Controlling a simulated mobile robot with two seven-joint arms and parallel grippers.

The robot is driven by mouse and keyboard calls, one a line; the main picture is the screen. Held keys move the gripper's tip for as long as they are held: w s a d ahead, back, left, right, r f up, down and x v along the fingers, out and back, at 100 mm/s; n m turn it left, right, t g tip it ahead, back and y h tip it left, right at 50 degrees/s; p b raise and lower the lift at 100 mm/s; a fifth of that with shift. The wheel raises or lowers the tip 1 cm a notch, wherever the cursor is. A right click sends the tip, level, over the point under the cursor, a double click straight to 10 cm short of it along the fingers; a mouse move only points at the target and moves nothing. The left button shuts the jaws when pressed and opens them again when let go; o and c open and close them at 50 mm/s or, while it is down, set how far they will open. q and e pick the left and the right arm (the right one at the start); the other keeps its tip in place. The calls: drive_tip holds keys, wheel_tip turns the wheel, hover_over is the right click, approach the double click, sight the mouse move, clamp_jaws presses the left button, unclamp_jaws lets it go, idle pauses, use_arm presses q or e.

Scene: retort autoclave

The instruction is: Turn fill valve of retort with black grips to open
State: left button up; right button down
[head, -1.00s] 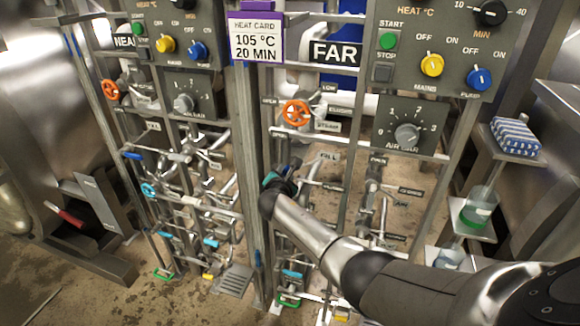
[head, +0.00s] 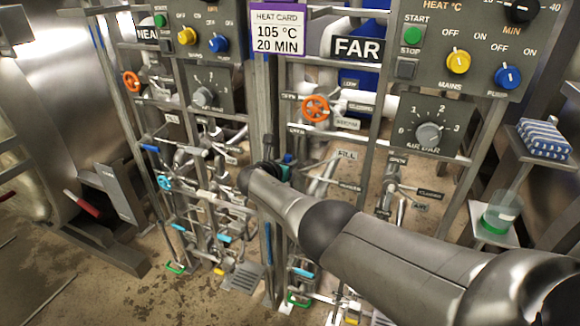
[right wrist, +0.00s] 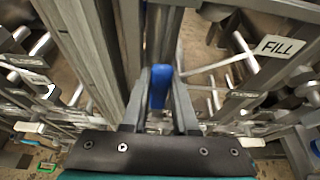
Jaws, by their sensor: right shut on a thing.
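My right gripper (right wrist: 160,90) is shut on a blue lever grip (right wrist: 159,82), seen between its two fingers in the right wrist view. In the head view the right gripper (head: 276,165) is beside the upright post under the FAR panel, mostly hidden by my own arm. A FILL label (head: 347,155) is to its right; it also shows in the right wrist view (right wrist: 282,46). The lever's valve body and its angle are hidden in the head view. I cannot make out any black grips. My left gripper is not in view.
The FAR control panel (head: 452,103) and an orange handwheel (head: 316,108) are above the gripper. Pipes and frame posts crowd both sides. The NEAR retort's pipework, with a blue lever (head: 150,148), is on the left. A shelf (head: 492,236) holding a beaker is on the right.

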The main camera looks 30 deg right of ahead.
drive_tip(key=shift+a, duration=0.1)
drive_tip(key=c, duration=0.7)
unclamp_jaws()
drive_tip(key=shift+s+a+r+p, duration=0.15)
drive_tip(key=shift+a+r+p, duration=0.1)
drive_tip(key=shift+p, duration=0.25)
drive_tip(key=p+v, duration=0.4)
drive_tip(key=shift+s+a+r+p, duration=0.2)
drive_tip(key=shift+s+r+p, duration=0.05)
drive_tip(key=shift+p, duration=0.1)
drive_tip(key=shift+p+v, duration=1.95)
drive_tip(key=shift+v, duration=2.9)
drive_tip(key=shift+f, duration=0.1)
